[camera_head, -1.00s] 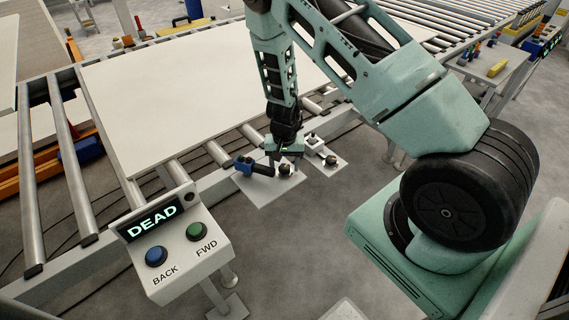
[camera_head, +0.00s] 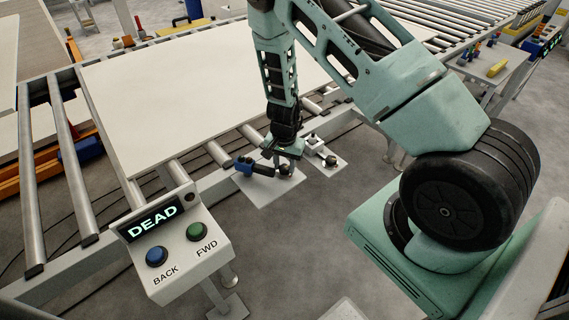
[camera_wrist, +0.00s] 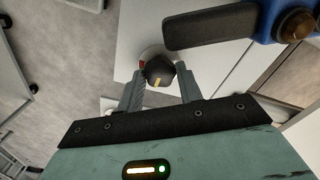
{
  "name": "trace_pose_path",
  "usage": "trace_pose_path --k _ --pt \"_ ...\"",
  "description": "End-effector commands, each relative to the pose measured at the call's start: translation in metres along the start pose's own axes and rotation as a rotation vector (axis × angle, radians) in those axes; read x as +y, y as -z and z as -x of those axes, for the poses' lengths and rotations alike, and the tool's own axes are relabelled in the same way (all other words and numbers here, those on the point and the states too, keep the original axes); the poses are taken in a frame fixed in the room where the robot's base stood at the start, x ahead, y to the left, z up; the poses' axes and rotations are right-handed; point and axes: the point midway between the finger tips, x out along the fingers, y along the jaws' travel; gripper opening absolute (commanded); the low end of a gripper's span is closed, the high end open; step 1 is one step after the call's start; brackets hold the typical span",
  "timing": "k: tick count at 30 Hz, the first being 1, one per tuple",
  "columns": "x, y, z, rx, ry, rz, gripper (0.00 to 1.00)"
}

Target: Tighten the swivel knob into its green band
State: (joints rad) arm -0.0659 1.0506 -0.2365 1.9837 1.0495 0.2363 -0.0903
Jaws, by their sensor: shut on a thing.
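The swivel knob is a dark, faceted knob (camera_wrist: 158,70) with a yellow mark on its side, seen in the wrist view. It sits over a pale round dial (camera_wrist: 146,57) with a small red-orange patch showing at its left. My gripper (camera_wrist: 160,82) is shut on the knob, one grey finger at each side. In the head view the knob (camera_head: 286,170) is a small dark shape on a white plate (camera_head: 268,193), just below my gripper (camera_head: 283,161). I cannot make out a green band; the knob and fingers hide part of the dial.
A black lever (camera_wrist: 205,29) on a blue valve body (camera_wrist: 266,18) lies close to the knob. A second small fixture (camera_head: 318,146) stands to the right. The roller conveyor with a large white panel (camera_head: 190,85) is behind. A control box (camera_head: 178,249) reads DEAD.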

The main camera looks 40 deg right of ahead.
Motion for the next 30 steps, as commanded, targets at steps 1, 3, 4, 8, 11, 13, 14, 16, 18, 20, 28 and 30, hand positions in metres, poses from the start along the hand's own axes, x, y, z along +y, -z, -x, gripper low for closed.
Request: trace_pose_path --k 1,3,4,8,11,13,14,16,18,20,28,30 --pt "-0.0003 0.0001 0.0008 0.0 0.001 -0.03 0.13" --pt "-0.0003 0.0 0.0008 -0.001 0.001 -0.074 0.13" --pt "-0.0003 0.0 0.0008 -0.001 0.001 -0.091 0.13" --pt "-0.0003 -0.0001 0.0007 -0.001 0.001 -0.154 0.13" --pt "-0.0004 -0.0002 0.0006 -0.001 0.001 -0.189 0.13" --pt "-0.0004 -0.0002 0.0006 -0.001 0.001 -0.205 0.13" --pt "-0.0004 -0.0002 0.0005 -0.001 0.001 -0.211 0.13" --pt "-0.0004 -0.0002 0.0005 -0.001 0.001 -0.221 0.13" --pt "-0.0004 -0.0002 0.0005 -0.001 0.001 -0.225 0.13" --pt "-0.0005 -0.0002 0.0004 -0.001 0.001 -0.227 0.13" --pt "-0.0006 -0.0002 0.0005 -0.001 0.001 -0.227 0.13" --pt "-0.0006 -0.0002 0.0005 -0.001 0.001 -0.227 0.52"
